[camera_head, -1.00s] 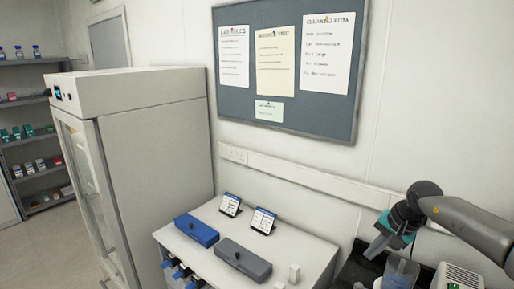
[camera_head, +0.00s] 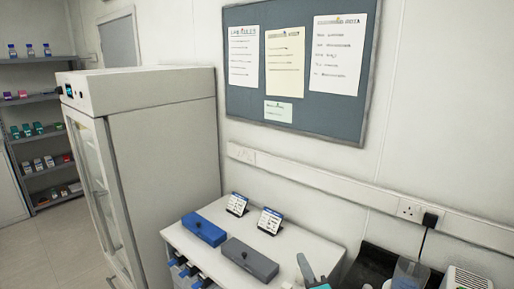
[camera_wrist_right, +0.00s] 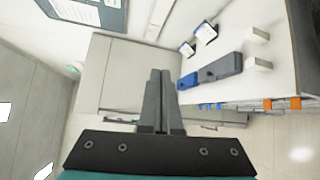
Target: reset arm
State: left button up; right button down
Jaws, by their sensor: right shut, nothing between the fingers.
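My right gripper (camera_head: 303,260) shows at the bottom of the head view, in front of the right end of the white counter. Only its grey fingers and a bit of teal body are in frame. In the right wrist view its two fingers (camera_wrist_right: 160,76) are shut together with nothing between them. My left gripper is in neither view.
A white counter (camera_head: 185,245) bears a blue box (camera_head: 203,229), a grey box (camera_head: 249,259) and two label stands (camera_head: 270,221). Two small white blocks (camera_wrist_right: 258,64) show in the wrist view.

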jog(key=s+d+f+m+g+h, duration=0.3)
jog(key=s+d+f+m+g, duration=0.25)
jog(key=s+f+m, duration=0.45)
jog(key=s+f+m+g+y, duration=0.1)
jog(key=s+f+m+g, duration=0.2)
jog(key=s+m+g, duration=1.05)
jog(key=s+f+n+t+b, duration=0.25)
jog(key=f+b, duration=0.35)
jog(key=f, duration=1.1)
jog(key=s+f+n+t+b, duration=0.2)
jog(key=s+f+t+b, duration=0.3)
jog(key=f, duration=1.2)
jog(key=s+d+f+g+b, duration=0.1)
jog(key=s+f+b, duration=0.5)
jog(key=f, duration=0.7)
jog(key=s+d+f+g+b, duration=0.2)
jog(key=s+f+b, duration=0.5)
jog(key=f, duration=0.6)
jog(key=shift+s+d+g, duration=0.15)
jog(key=shift+s+g, duration=0.3)
jog(key=shift+s, duration=0.4)
jog(key=shift+s, duration=0.15)
